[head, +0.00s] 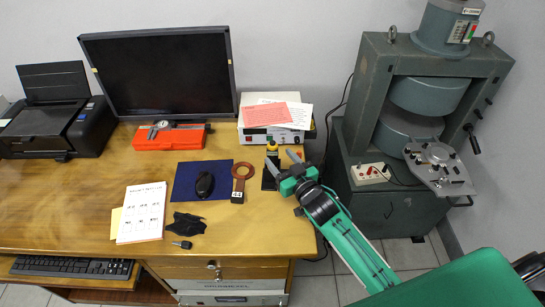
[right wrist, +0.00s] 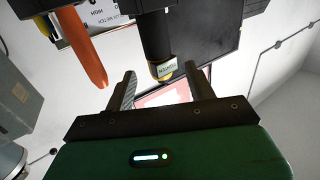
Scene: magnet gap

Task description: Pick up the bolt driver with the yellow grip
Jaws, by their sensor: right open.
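The bolt driver with the yellow grip (head: 272,149) stands at the right part of the desk, in front of the white instrument box. In the right wrist view the driver (right wrist: 156,42) shows as a dark shaft with a yellow band and a small label at its end. My right gripper (head: 287,172) is just in front of it, open. In the right wrist view its two fingers (right wrist: 163,85) are apart, with the driver's end seen between their tips; I cannot tell whether they touch it. The driver's lower part is hidden in the head view. My left gripper is not in view.
An orange-handled tool (right wrist: 85,45) stands close beside the driver. A copper ring tool (head: 243,171) and a mouse on a dark blue mat (head: 184,190) lie to the left. The white instrument box (head: 252,134) is behind; a grey magnet machine (head: 372,95) stands right.

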